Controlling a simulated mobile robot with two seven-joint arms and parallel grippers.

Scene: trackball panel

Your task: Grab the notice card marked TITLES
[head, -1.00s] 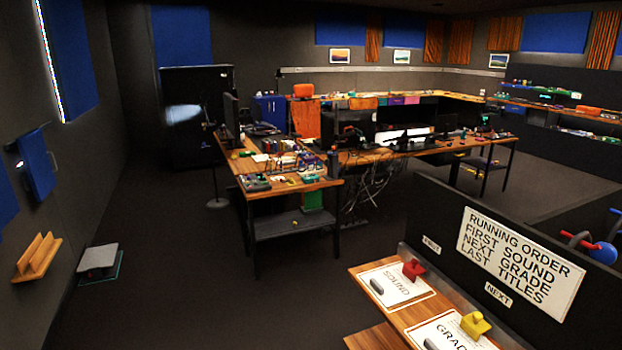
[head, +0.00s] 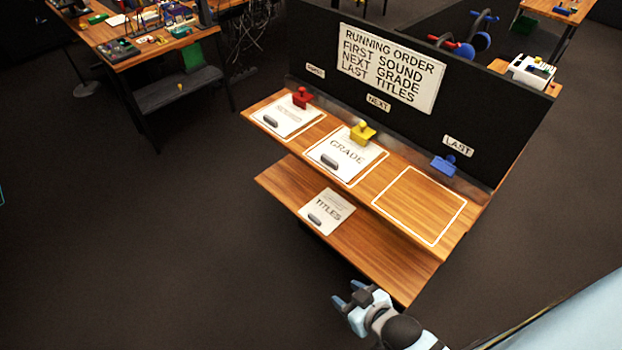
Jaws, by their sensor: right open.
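The notice card marked TITLES (head: 335,203) lies flat on the lower wooden shelf (head: 372,253), toward its left part. It is white with a dark grey grip (head: 314,219) near its front left corner. My right gripper (head: 349,298) is open and empty, in front of the shelf, apart from the card and nearer to me. My left gripper is not in view.
The upper shelf holds the SOUND card (head: 287,117) and the GRADE card (head: 333,155). An empty white outline (head: 420,204) is under the LAST label (head: 458,146). Red (head: 301,97), yellow (head: 362,133) and blue (head: 444,164) pieces stand along the back. Open floor lies left.

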